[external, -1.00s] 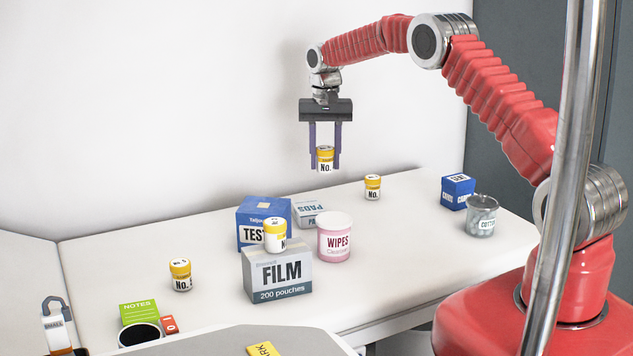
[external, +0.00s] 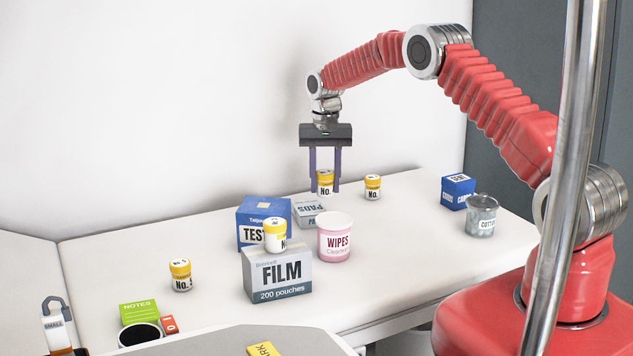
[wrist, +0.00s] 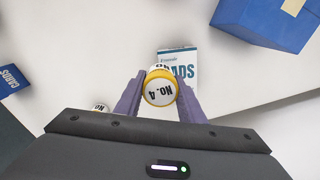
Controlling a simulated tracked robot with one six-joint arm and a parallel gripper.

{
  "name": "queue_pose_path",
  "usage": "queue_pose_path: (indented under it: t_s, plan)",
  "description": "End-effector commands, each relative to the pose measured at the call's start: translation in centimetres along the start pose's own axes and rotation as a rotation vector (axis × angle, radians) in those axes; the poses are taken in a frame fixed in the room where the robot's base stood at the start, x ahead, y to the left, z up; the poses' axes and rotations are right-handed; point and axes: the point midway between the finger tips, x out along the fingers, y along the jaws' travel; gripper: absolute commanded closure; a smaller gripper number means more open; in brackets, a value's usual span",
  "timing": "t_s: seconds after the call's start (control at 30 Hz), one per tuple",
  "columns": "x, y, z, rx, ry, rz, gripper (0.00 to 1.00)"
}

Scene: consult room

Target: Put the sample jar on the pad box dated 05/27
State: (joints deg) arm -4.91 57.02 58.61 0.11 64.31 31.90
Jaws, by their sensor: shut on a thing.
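My gripper (external: 325,187) is shut on a sample jar (external: 325,182), white with a yellow lid. The jar hangs upright between the fingers, and its lid reads "NO. 4" in the wrist view (wrist: 160,92). A low white and blue pad box (external: 308,213) lies just below and left of the jar in the external view. In the wrist view the pad box (wrist: 178,54) lies beyond the jar, which hides its near part. No date is readable on it. I cannot tell whether the jar is right over the box; it looks slightly above it.
The blue TEST box (external: 250,213) stands left of the pad box. The FILM box (external: 278,277), with a jar (external: 275,235) on top, and the pink WIPES tub (external: 334,240) stand in front. Another jar (external: 373,188) stands close on the right.

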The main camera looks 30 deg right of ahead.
Motion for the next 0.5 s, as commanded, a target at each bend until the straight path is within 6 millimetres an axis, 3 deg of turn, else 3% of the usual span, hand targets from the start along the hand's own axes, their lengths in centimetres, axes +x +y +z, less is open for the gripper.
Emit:
queue_pose_path:
  t_s: [0.3, 0.5]
  plan:
    - [3.3, 0.0, 0.1, 0.0, -0.002, 0.001, 0.87]
    - [3.7, 0.0, 0.0, 0.0, 0.0, 0.0, 0.87]
